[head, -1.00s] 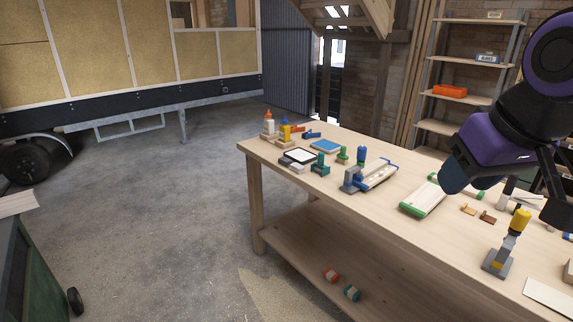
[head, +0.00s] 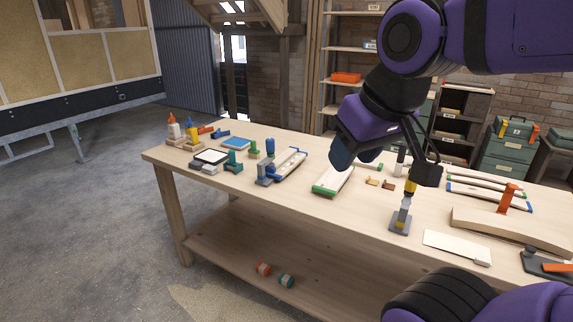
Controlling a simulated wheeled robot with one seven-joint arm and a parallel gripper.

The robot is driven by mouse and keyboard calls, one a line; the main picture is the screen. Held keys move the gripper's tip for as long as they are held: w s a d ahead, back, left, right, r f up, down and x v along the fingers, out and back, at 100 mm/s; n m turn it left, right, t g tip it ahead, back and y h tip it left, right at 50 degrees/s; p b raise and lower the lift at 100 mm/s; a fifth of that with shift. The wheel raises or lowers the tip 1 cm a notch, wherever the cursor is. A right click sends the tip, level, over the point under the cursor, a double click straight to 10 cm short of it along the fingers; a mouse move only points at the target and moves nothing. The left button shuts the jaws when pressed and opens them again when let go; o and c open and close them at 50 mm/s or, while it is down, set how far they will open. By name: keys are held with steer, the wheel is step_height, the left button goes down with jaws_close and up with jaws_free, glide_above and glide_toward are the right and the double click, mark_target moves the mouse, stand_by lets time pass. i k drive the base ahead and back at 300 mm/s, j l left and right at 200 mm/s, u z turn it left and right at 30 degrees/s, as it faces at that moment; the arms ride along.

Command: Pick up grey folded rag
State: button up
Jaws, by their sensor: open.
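I cannot make out the grey folded rag for certain in the head view. A small pale grey item (head: 206,168) lies by the dark-rimmed white tray (head: 212,156) near the left end of the workbench (head: 330,222); it is too small to tell whether it is cloth. My gripper (head: 422,176) is open, above the right half of the bench. It is far to the right of the pale item. It hangs close to a yellow-and-grey upright tool on a grey base (head: 400,222) and partly covers it.
Clamps, bottles (head: 173,128) and a blue pad (head: 236,143) crowd the bench's left end. A green-ended board (head: 333,180) lies mid-bench. A white sheet (head: 457,247) and a curved wooden piece (head: 510,232) lie at right. Two small rolls (head: 263,268) sit on the lower shelf. Floor at left is clear.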

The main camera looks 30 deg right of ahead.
mark_target(195, 165)
steer(key=i+j+z, duration=0.15)
steer(key=i+j, duration=0.2)
steer(key=i+j+z, duration=0.15)
steer(key=i+j, duration=0.3)
steer(key=i+j+z, duration=0.2)
steer(key=i+j, duration=0.25)
steer(key=i+j+z, duration=0.15)
steer(key=i+j, duration=0.2)
steer(key=j, duration=0.15)
steer(key=i+j+z, duration=0.15)
steer(key=i+j, duration=0.2)
steer(key=j, duration=0.2)
